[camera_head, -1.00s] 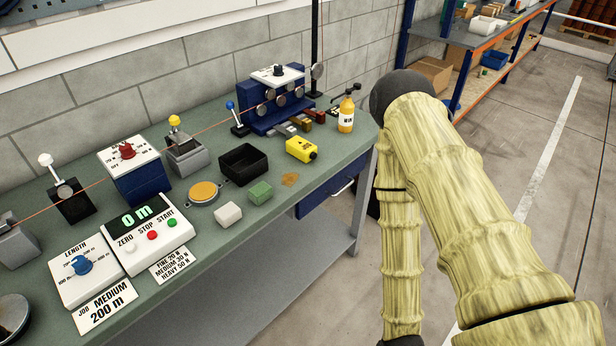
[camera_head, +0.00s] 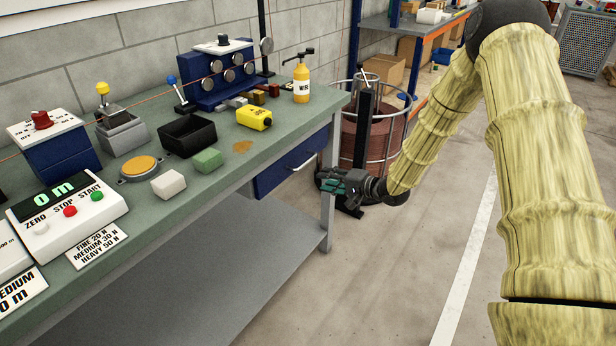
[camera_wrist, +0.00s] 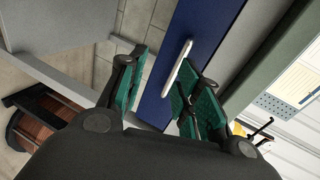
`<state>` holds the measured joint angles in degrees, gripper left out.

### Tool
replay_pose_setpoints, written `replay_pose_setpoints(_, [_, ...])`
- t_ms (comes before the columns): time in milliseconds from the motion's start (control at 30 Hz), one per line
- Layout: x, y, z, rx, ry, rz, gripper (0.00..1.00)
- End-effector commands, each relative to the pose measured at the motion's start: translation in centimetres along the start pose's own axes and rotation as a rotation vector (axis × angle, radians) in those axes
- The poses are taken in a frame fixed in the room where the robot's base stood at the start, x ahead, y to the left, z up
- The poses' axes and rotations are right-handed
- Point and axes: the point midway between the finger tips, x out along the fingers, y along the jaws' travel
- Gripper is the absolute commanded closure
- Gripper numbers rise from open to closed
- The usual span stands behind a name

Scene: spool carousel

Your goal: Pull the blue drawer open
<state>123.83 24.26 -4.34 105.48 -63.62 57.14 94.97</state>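The blue drawer (camera_head: 272,178) hangs under the right end of the green workbench and looks shut. Its pale bar handle (camera_head: 303,161) runs along the front. My gripper (camera_head: 326,181) is just right of the drawer front, beside the bench leg, and looks apart from the handle. In the wrist view the blue drawer front (camera_wrist: 205,22) lies beyond my gripper (camera_wrist: 162,76), whose green-padded fingers are spread open with nothing between the pads. The white handle (camera_wrist: 178,66) shows in the gap between them, nearer the right finger.
The workbench (camera_head: 215,190) carries a yellow bottle (camera_head: 301,80), a black tray (camera_head: 187,135) and a control box (camera_head: 65,214). A caged drum (camera_head: 385,130) stands behind my gripper. A grey lower shelf (camera_head: 200,285) lies under the bench. The floor to the right is clear.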

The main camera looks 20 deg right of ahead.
Motion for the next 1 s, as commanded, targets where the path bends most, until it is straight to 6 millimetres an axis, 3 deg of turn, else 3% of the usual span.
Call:
replay_pose_setpoints(133, [-0.2, -1.4, -2.8, 0.047, -0.023, -0.067, 0.66])
replay_pose_setpoints(367, [0.1, -2.7, -3.9, 0.075, -0.041, -0.093, 0.66])
replay_pose_setpoints(1000, [9.1, -3.5, -3.3, 0.072, -0.044, -0.092, 0.66])
